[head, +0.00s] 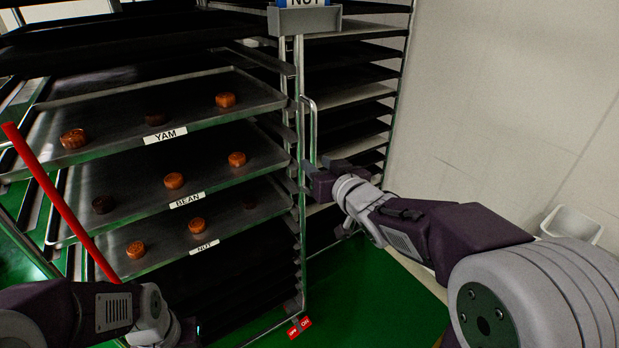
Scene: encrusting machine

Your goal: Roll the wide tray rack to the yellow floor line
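The wide tray rack (299,215) fills the left and middle of the head view. It holds metal trays labelled YAM (200,110), BEAN (215,175) and NUT (165,262), each with round brown pastries. A vertical metal handle (313,125) stands on its right front post. My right gripper (318,172) is at the lower end of this handle; whether its fingers are closed around it is unclear. My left gripper (188,330) is low in front of the rack, its fingers mostly hidden or cut off. No yellow floor line shows.
A red OFF/ON pedal (300,327) is at the rack's foot. A red bar (60,200) slants across the left side. Another dark tray rack (350,95) stands behind, beside a pale wall (500,100). A white bin (571,225) is at right. Green floor (375,285) is open between.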

